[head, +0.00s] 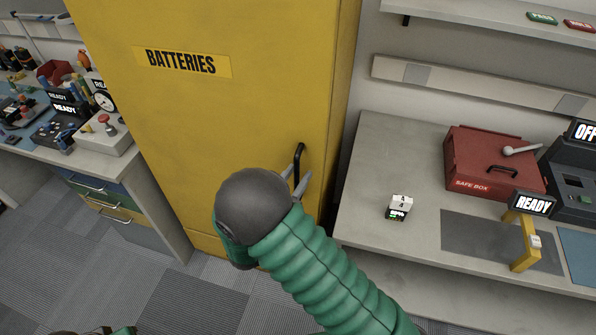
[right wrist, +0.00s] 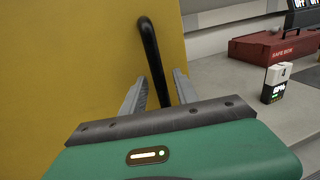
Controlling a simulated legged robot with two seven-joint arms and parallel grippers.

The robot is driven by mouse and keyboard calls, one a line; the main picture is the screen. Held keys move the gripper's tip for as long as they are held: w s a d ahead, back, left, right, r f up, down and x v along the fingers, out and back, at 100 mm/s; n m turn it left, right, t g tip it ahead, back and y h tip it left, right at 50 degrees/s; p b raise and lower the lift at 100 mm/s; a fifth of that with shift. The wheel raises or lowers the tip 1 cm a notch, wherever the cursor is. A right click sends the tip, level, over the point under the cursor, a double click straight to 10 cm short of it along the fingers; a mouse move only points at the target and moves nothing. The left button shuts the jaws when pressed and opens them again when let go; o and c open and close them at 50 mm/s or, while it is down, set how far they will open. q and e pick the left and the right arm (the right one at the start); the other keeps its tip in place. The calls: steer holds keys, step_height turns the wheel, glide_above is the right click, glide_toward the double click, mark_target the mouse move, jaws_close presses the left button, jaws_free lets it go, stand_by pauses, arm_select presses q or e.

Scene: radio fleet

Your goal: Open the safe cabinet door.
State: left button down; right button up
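The yellow safe cabinet (head: 240,110) bears a "BATTERIES" label, and its door looks shut. Its black bar handle (head: 300,156) stands upright near the door's right edge. In the right wrist view the handle (right wrist: 150,50) runs down between the two grey fingers. My right gripper (head: 297,178) is at the lower part of the handle. Its fingers (right wrist: 158,92) are open, one on each side of the bar, with gaps visible. The handle's lower end is hidden behind the gripper body. My left gripper does not show clearly; only a green and dark bit of me is at the bottom left edge.
A grey bench (head: 370,160) stands close to the cabinet's right, with a red safe box (head: 480,165), a small white-and-black block (head: 399,207) and a yellow stand (head: 522,242). A cluttered workbench (head: 100,160) with drawers stands left. Carpeted floor (head: 190,300) is clear before the cabinet.

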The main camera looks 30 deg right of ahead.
steer(key=shift+s+d, duration=0.1)
steer(key=shift+d, duration=0.15)
steer(key=shift+s, duration=0.1)
steer(key=shift+c, duration=0.9)
steer(key=shift+a+r, duration=0.1)
steer(key=shift+a, duration=0.4)
jaws_close()
steer(key=shift+d, duration=0.25)
steer(key=shift+a, duration=0.1)
